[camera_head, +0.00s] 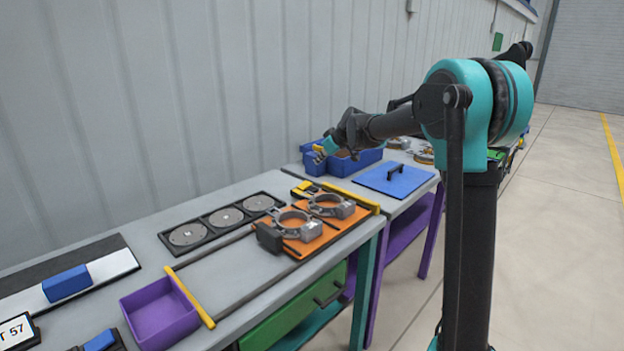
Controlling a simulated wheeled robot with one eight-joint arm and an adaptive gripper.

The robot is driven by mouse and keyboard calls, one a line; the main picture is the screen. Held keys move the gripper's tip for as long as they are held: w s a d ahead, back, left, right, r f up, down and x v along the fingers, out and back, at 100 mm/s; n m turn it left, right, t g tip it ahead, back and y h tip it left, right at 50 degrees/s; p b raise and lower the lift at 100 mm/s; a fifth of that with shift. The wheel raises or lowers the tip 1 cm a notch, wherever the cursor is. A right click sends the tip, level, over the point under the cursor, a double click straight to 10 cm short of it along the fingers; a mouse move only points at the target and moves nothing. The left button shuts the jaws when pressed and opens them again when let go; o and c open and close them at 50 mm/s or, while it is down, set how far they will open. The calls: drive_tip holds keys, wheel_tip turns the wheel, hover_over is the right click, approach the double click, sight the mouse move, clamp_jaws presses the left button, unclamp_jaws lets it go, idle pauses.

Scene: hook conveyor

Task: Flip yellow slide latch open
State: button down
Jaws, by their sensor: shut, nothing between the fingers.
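A small yellow and black piece, which looks like the yellow slide latch (304,188), sits on the table by the far end of the slide rails. Its exact position, open or closed, is too small to tell. My gripper (319,157) is small in the view, above and slightly right of the latch, in front of the blue bin. It appears shut and empty, apart from the latch. The orange carriage plate (286,250) with two grey ring clamps (297,224) rests on the rails near the latch.
A yellow end bar (352,196) and another yellow bar (190,297) cross the rails. A blue open bin (343,168) and blue lid with black handle (389,181) are behind. A purple tray (160,312) and black three-disc rack (205,233) are at left.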

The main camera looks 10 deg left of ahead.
drive_tip(key=shift+f, duration=0.1)
hover_over(308, 183)
drive_tip(key=s, duration=0.3)
drive_tip(key=f, duration=0.6)
drive_tip(key=shift+w+d+f, duration=0.25)
drive_tip(key=shift+d, duration=0.1)
drive_tip(key=f, duration=0.3)
drive_tip(key=shift+w+f, duration=0.1)
drive_tip(key=shift+w, duration=0.25)
drive_tip(key=shift+d+f, duration=0.1)
drive_tip(key=shift+f, duration=0.4)
drive_tip(key=shift+w+d+f, duration=0.1)
drive_tip(key=shift+w+d+f+g, duration=0.15)
drive_tip(key=shift+f+g, duration=0.05)
drive_tip(key=shift+g, duration=0.1)
